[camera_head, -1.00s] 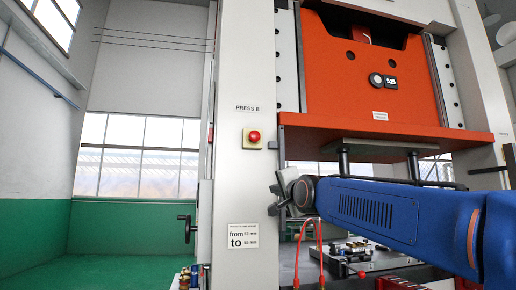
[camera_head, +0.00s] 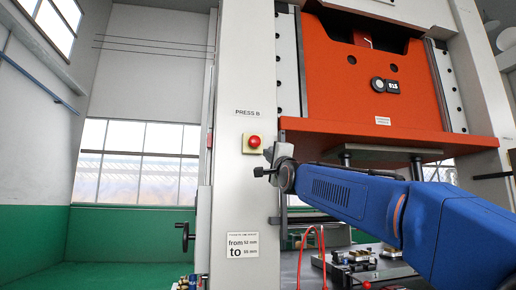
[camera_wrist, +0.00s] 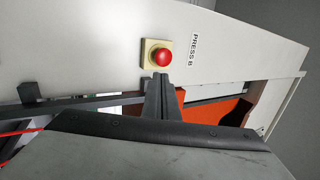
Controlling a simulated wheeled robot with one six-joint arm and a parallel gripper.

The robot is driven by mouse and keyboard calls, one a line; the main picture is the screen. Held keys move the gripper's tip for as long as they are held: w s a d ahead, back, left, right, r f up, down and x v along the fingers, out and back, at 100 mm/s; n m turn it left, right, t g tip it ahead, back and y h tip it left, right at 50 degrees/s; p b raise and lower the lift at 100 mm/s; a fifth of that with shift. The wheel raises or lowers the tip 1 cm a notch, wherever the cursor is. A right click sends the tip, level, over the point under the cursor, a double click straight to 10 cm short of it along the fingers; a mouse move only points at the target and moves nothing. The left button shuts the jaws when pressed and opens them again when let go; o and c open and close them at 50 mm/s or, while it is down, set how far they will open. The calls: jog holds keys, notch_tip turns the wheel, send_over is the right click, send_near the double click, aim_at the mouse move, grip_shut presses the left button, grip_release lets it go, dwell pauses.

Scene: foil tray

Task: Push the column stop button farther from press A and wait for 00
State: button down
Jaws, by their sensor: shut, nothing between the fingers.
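A red mushroom stop button (camera_head: 254,141) sits on a yellow plate on the pale column (camera_head: 245,190), under the label PRESS B (camera_head: 248,112). It also shows in the wrist view (camera_wrist: 161,57), near the top middle. My gripper (camera_head: 264,172) is shut and empty, just below and right of the button in the head view. In the wrist view its dark shut fingers (camera_wrist: 161,82) point at the button, their tips near its lower edge; whether they touch is unclear. A small display (camera_head: 392,86) is on the orange slide; its digits are too small to read surely.
The orange press slide (camera_head: 365,100) hangs right of the column, above the press bed with fittings (camera_head: 360,257). Red cables (camera_head: 312,236) rise in front of the bed. A dark handwheel (camera_head: 184,231) juts out left of the column. Open floor lies at left.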

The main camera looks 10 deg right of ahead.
aim_at(256, 145)
jog(key=shift+x, duration=6.75)
jog(key=shift+f, duration=0.1)
